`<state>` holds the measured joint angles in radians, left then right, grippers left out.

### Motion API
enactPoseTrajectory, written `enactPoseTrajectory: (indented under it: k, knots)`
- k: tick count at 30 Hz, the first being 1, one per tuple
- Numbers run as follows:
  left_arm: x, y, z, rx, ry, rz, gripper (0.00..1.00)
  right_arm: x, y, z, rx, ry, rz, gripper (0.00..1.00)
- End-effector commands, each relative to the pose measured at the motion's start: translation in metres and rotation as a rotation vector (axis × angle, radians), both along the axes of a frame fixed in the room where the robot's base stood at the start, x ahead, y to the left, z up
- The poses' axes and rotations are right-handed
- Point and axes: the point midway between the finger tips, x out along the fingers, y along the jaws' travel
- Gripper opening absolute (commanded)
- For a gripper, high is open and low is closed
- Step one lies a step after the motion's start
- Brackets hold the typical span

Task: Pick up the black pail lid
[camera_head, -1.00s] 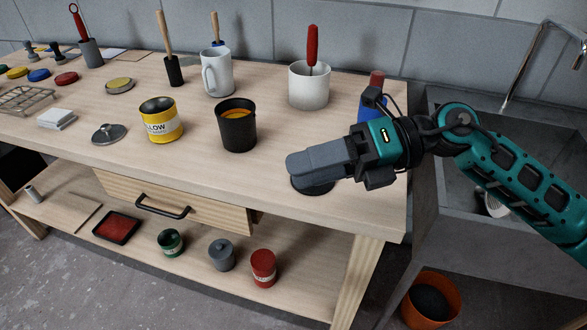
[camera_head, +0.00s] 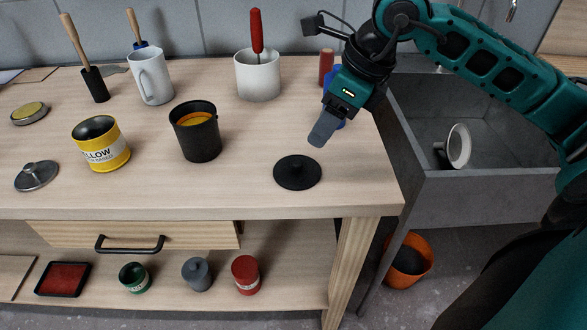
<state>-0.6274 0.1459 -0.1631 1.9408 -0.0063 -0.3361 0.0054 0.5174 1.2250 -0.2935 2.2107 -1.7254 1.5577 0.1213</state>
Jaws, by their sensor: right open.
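The black pail lid (camera_head: 298,174) lies flat on the wooden bench top near its front right corner. The black pail (camera_head: 200,140) with orange-yellow contents stands uncovered to the left of the lid. My left gripper is not in view.
A white pot (camera_head: 258,80) with a red-handled tool stands behind the lid. A blue item behind my right gripper is partly hidden. A yellow tin (camera_head: 101,150) and grey lid (camera_head: 36,175) are at left. A sink (camera_head: 450,190) adjoins the bench at right.

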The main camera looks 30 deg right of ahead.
Motion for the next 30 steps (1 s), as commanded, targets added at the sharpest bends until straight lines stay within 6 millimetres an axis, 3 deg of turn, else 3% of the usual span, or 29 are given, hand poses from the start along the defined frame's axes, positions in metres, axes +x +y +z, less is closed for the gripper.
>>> enactPoseTrajectory:
  k: [4, 13, 21, 30]
  knots:
    - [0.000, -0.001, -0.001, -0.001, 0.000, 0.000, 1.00, 0.009, 0.008, -0.027, 0.005, 0.003, 0.001, 0.55]
    - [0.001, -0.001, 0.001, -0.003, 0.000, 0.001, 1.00, 0.018, 0.015, -0.050, 0.005, 0.001, 0.001, 0.55]
    - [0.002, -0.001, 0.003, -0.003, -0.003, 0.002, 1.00, 0.031, 0.027, -0.084, 0.005, 0.002, 0.001, 0.55]
    - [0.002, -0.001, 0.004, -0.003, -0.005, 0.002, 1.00, 0.033, 0.027, -0.089, 0.003, 0.001, 0.001, 0.55]
